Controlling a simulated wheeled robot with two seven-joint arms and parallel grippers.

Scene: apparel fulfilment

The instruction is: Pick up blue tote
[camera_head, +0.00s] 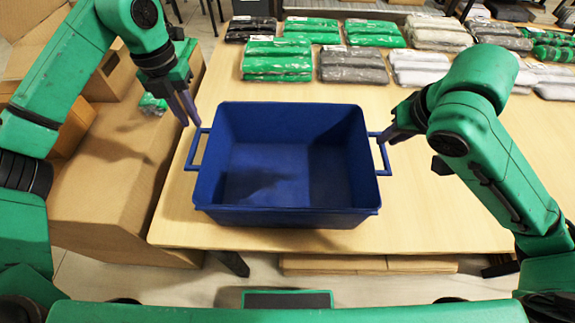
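The blue tote (290,214) stands upright and empty near the front edge of the wooden table. It has a loop handle on its left side and another on its right side. My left gripper (190,120) is just above the left handle (193,150), with its purple fingers pointing down; I see no clear contact. My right gripper (385,138) is at the top of the right handle (384,155), its fingers pointing left toward the tote's rim. I cannot tell whether it touches. The gap between the fingers is not clear on either gripper.
Several packed garments, green (277,60), grey (352,66) and white, lie in rows along the back of the table (440,215). Cardboard boxes (120,185) stand at the left against the table. The tabletop right of the tote is bare beneath my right arm.

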